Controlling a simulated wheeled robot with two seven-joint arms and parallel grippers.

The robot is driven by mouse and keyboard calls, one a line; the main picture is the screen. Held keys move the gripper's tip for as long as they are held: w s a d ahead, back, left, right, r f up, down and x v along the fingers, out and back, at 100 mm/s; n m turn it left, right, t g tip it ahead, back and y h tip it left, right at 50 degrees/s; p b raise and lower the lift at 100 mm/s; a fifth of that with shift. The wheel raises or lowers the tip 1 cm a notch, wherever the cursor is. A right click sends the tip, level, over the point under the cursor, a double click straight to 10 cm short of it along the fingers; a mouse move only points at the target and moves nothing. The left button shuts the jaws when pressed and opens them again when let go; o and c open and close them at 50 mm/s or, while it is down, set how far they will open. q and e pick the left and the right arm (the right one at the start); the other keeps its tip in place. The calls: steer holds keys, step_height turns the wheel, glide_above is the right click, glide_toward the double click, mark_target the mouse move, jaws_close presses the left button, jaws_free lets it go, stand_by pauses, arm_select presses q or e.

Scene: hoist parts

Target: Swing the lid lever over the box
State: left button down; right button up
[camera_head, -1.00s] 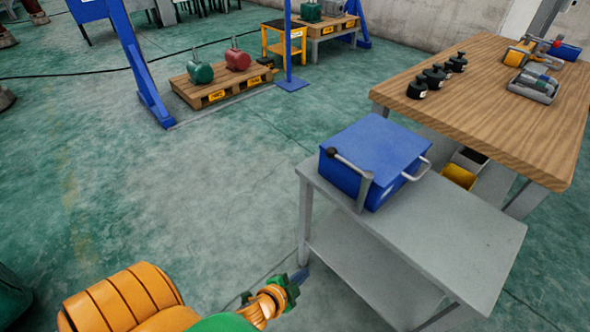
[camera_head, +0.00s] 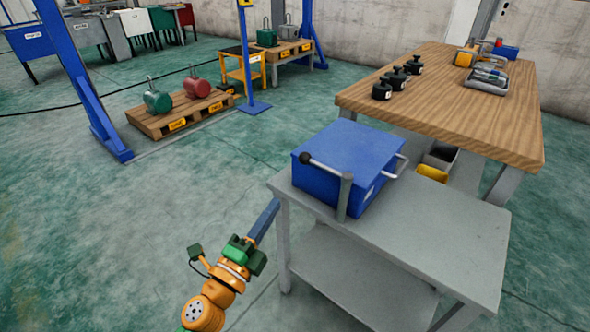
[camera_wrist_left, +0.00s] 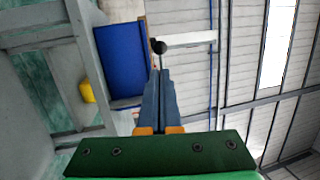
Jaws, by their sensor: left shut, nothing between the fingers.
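The blue box (camera_head: 345,160) stands on a grey side table. The lid lever (camera_head: 326,167) is a grey bar with a black ball knob, on a grey post at the box's near left side. My left gripper (camera_head: 276,204) is shut and empty, left of the table and apart from the lever. In the left wrist view my gripper fingers (camera_wrist_left: 159,90) are together and point toward the lever's black knob (camera_wrist_left: 159,47). The blue box (camera_wrist_left: 122,58) shows left of them there. My right gripper is not in view.
The grey side table (camera_head: 430,230) has a lower shelf. A wooden bench (camera_head: 440,105) behind it holds black weights (camera_head: 398,76) and tools. Open green floor lies left of the table, with a pallet (camera_head: 180,115) bearing two cylinders farther back.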

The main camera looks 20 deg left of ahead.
mark_target(304, 162)
arm_select(q)
steer(key=p+x, duration=0.1)
steer(key=x, duration=1)
steer(key=shift+w, duration=0.1)
steer(key=shift+f, duration=0.1)
steer(key=w+m+h+b, duration=0.1)
steer(key=w+h, duration=0.1)
steer(key=w+m+g+h+b, duration=0.1)
steer(key=w+m+h+b, duration=0.1)
steer(key=h, duration=0.1)
steer(key=shift+d+f+g, duration=0.15)
steer(key=shift+g, duration=0.15)
steer(key=shift+w+d+r, duration=0.15)
steer(key=shift+w+r, duration=0.05)
steer(key=shift+w, duration=0.05)
